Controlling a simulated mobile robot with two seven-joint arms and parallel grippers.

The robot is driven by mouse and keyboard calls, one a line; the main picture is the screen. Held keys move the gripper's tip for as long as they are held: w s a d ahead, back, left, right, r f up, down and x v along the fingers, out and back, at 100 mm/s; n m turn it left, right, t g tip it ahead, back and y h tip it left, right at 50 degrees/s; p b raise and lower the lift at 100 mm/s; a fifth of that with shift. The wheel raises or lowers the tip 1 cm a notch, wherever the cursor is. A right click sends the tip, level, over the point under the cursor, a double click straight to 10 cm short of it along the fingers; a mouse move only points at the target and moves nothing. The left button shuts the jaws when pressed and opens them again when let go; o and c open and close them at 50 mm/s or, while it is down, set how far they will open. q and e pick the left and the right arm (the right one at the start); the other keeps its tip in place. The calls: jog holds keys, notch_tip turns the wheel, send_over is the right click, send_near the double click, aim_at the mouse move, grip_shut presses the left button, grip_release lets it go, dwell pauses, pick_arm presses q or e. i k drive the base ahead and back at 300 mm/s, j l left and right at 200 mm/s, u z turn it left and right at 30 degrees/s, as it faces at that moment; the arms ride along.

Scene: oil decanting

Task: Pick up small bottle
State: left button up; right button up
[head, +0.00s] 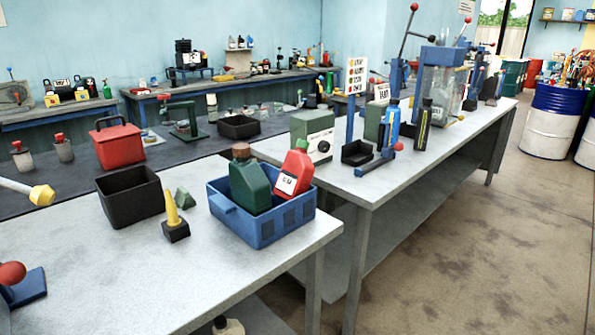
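A green bottle (249,186) with a brown cap and a red bottle (294,173) with a white label stand tilted in a blue crate (262,231) on the near table. I cannot tell which of these is the small bottle. Neither of my grippers shows in the head view.
A black bin (130,196), a yellow-topped cone on a black base (175,223) and a red box (118,146) stand left of the crate. The near table's front (150,290) is mostly clear. Open floor (480,240) lies right. Drums (552,120) stand far right.

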aim_at(295, 177)
jog(key=i+l+u, duration=0.15)
jog(key=i+l, duration=0.45)
jog(key=i+l+u, duration=0.15)
jog(key=i+l, duration=0.45)
jog(key=l, duration=0.15)
